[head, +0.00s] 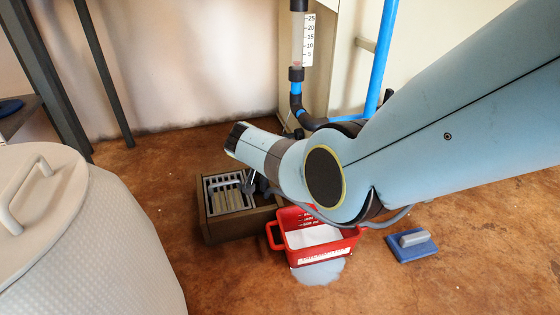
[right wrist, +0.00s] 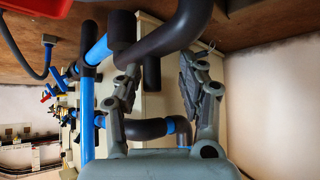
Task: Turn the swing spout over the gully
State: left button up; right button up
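The gully (head: 209,222) is a brown-framed box with a pale grate on the floor, left of the red tub (head: 322,255). In the right wrist view, a thick black bent pipe (right wrist: 184,34), which looks like the swing spout, crosses beyond the fingertips. My right gripper (right wrist: 162,78) is open, its two fingers on either side of a gap below the bend; I see no firm contact. In the head view my right arm hides most of the spout, so I cannot tell where its outlet points. My left gripper is not in view.
The red tub holds white liquid, with a pale puddle (head: 318,272) before it. A blue-based float (head: 412,249) lies to the right. A blue upright pipe (head: 382,50) and a scaled clear tube (head: 297,40) stand behind. A white lidded drum (head: 90,240) fills the left front.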

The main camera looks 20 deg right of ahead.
jog(key=shift+d+r, duration=0.1)
jog(key=shift+d, duration=0.05)
jog(key=shift+r, duration=0.1)
jog(key=v, duration=0.7)
jog(key=shift+s, duration=0.1)
jog(key=shift+c, duration=0.4)
